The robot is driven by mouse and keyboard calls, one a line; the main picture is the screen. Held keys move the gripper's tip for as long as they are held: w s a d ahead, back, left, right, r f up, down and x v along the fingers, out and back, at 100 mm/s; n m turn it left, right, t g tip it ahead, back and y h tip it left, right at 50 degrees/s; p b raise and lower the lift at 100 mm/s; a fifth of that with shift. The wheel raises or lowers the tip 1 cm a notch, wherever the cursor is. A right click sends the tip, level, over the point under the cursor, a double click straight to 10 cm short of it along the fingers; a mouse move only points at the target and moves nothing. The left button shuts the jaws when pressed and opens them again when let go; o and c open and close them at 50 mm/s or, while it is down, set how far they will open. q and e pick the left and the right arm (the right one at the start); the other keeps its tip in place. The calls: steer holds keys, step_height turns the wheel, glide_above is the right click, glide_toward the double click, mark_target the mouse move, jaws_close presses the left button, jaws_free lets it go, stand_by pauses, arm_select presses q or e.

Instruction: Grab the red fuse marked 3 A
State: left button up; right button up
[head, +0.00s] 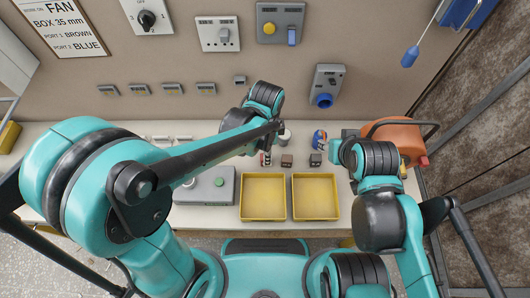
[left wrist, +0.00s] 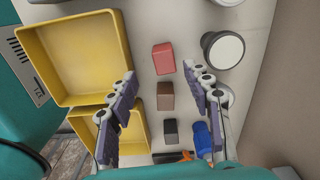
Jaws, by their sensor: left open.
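A red block-shaped fuse (left wrist: 163,58) stands on the pale bench in the left wrist view, first in a row with a brown fuse (left wrist: 165,95) and a black fuse (left wrist: 171,131). No marking on them is readable. My left gripper (left wrist: 161,72) is open and empty, its fingers on either side of the row, with the red fuse roughly between and just past the tips. In the head view the red fuse (head: 265,159) is partly hidden by my left arm, beside the brown fuse (head: 287,161) and black fuse (head: 315,160). My right gripper's fingers do not show.
Two yellow trays (head: 264,218) (head: 316,217) lie in front of the row, both empty. A grey box with a green button (head: 218,183) is to their left. Switches line the back wall.

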arm_select(q)
steer(key=shift+f, duration=0.6)
steer(key=f, duration=0.1)
steer(key=f+b, duration=0.1)
steer(key=f, duration=0.1)
steer(key=f+b, duration=0.1)
steer(key=f, duration=0.1)
steer(key=shift+w+a, duration=0.1)
steer(key=shift+w, duration=0.3)
steer(key=c, duration=1)
